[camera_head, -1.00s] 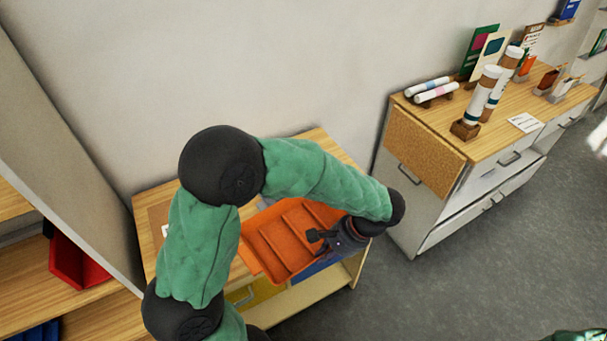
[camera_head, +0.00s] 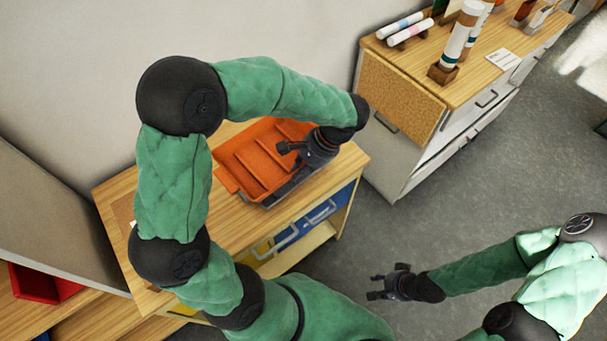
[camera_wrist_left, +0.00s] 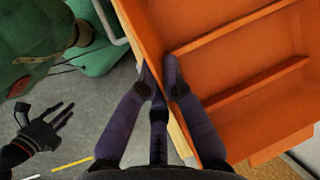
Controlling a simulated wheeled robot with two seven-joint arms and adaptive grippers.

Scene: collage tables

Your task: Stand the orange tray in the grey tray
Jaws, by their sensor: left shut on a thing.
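The orange tray (camera_head: 262,160), with raised dividers, lies roughly flat over the wooden top of a low cabinet in the head view. It also fills the right of the left wrist view (camera_wrist_left: 245,75). My left gripper (camera_head: 288,148) is shut on its near right wall, one finger on each side in the left wrist view (camera_wrist_left: 160,75). The grey tray (camera_head: 291,189) shows only as a dark rim under the orange tray's front right edge. I cannot tell whether the orange tray rests in it. My right gripper (camera_head: 374,287) is open and empty, away from the cabinet.
The low cabinet top (camera_head: 225,222) is bare in front of the trays; blue and yellow drawers (camera_head: 320,213) sit below. A taller cabinet (camera_head: 440,80) with a cork panel and tubes stands at right. A red bin (camera_head: 42,284) is at lower left. Grey floor lies between.

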